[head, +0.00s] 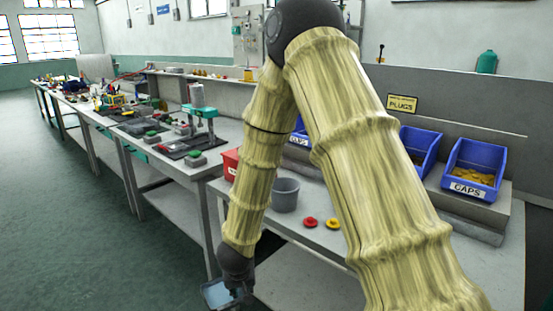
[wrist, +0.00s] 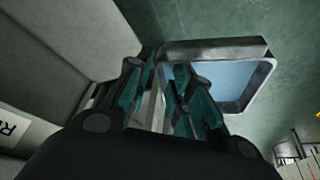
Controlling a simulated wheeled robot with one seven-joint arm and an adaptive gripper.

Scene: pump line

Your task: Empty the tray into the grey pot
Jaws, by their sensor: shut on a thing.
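My gripper (head: 236,284) is low at the bottom of the head view, in front of the bench edge. It is shut on the rim of the tray (head: 213,299), a shallow grey tray with a light blue inside. The tray also shows beyond the fingers in the wrist view (wrist: 262,75), strongly tilted there. I see no loose pieces in the visible part of its inside; the rest is hidden by my gripper or cut off. The grey pot (head: 285,196) stands upright on the bench, above and right of my gripper in the head view. Its inside bottom is hidden.
Blue bins (head: 474,168) stand on a ledge behind. Open floor (head: 100,240) lies left.

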